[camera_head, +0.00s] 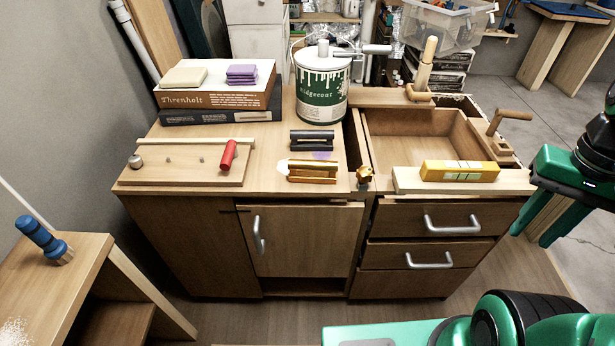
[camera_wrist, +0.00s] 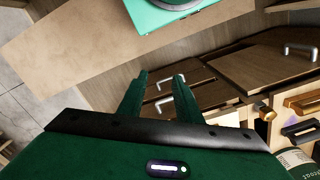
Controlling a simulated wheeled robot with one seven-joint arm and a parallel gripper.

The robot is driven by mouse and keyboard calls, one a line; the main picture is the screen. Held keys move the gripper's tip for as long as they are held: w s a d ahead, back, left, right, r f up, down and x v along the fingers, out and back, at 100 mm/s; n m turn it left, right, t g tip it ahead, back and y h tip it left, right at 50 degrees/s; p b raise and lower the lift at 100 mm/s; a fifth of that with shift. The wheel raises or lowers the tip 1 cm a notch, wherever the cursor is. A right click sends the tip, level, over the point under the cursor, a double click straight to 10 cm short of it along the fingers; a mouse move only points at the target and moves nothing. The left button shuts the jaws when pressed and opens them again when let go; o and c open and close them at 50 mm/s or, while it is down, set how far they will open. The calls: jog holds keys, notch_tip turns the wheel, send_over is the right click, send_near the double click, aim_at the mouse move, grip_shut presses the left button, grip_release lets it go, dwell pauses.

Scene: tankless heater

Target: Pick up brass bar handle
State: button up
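The brass bar handle (camera_head: 312,172) lies on the front part of the workbench top, in front of a dark bar handle (camera_head: 312,140). It also shows at the right edge of the wrist view (camera_wrist: 303,104). My gripper (camera_head: 531,237) is at the right of the head view, beyond the bench's right end and well away from the brass handle. In the wrist view its two fingers (camera_wrist: 161,76) are apart with nothing between them, so it is open and empty.
A paint can (camera_head: 322,88) stands behind the handles. A board with a red handle (camera_head: 228,155) lies left of them. To the right are a brass knob (camera_head: 364,175), a vise, and a yellow block (camera_head: 460,171). Drawers with metal pulls (camera_head: 452,223) face the front.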

jog(key=shift+s+d, duration=0.25)
jog(key=o, duration=0.3)
jog(key=shift+s+r, duration=0.15)
jog(key=shift+s, duration=0.1)
jog(key=w+a+n+t, duration=0.1)
jog(key=w+a+n, duration=0.2)
jog(key=w+n, duration=0.4)
jog(key=n+t+y, duration=0.2)
jog(key=n+y, duration=0.2)
jog(key=n, duration=1.2)
send_near(316, 162)
jog(key=shift+n, duration=0.3)
jog(key=shift+x, duration=4.5)
jog(key=shift+a+f, duration=0.25)
jog(key=shift+f, duration=0.1)
jog(key=shift+f, duration=0.25)
